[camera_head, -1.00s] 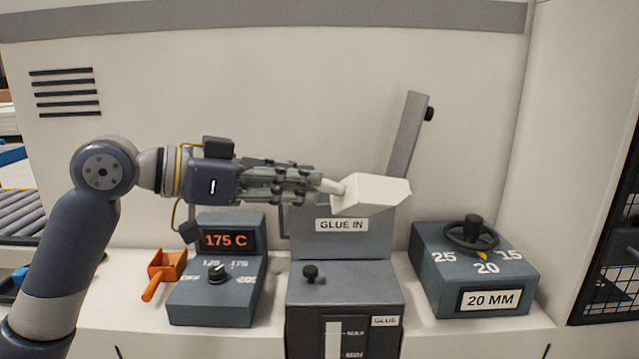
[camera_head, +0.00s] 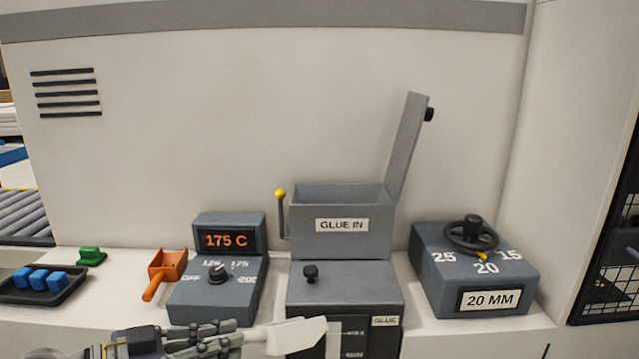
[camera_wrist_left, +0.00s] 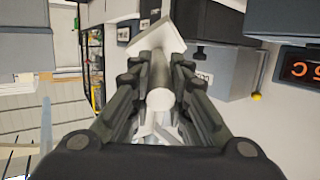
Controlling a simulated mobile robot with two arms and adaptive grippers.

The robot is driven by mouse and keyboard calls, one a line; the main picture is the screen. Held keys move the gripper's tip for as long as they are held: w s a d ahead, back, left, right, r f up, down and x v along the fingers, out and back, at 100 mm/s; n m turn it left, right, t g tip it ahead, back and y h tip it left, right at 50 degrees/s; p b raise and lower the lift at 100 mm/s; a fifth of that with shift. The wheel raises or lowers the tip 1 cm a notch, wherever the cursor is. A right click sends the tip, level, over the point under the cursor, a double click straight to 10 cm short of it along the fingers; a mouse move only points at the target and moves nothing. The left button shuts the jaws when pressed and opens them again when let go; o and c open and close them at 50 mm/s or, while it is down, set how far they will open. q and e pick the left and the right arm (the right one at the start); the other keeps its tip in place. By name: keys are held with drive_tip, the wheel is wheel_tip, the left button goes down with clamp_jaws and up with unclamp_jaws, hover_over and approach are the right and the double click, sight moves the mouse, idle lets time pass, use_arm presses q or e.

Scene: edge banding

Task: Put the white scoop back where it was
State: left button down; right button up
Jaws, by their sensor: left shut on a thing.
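The white scoop (camera_head: 294,336) is in my left gripper (camera_head: 238,343), low at the front of the head view, before the glue unit. My left gripper is shut on its handle, and the scoop's head points right. In the left wrist view the scoop (camera_wrist_left: 158,44) sticks out between the fingers of my left gripper (camera_wrist_left: 158,85). An orange scoop (camera_head: 166,267) rests on the white ledge, left of the temperature box. My right gripper is not in view.
The GLUE IN hopper (camera_head: 341,225) stands open with its lid (camera_head: 408,145) raised. The temperature box (camera_head: 218,283) reads 175 C; the dial box (camera_head: 474,272) reads 20 MM. A black tray (camera_head: 42,292) with blue blocks and a green object (camera_head: 91,256) lie at left.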

use_arm(q)
drive_tip(key=s+a+f, duration=0.3)
drive_tip(key=s+f, duration=0.4)
drive_tip(key=shift+s+a+n+t, duration=0.25)
drive_tip(key=shift+a+n+t, duration=0.05)
drive_tip(key=shift+t, duration=0.1)
drive_tip(key=shift+f, duration=0.1)
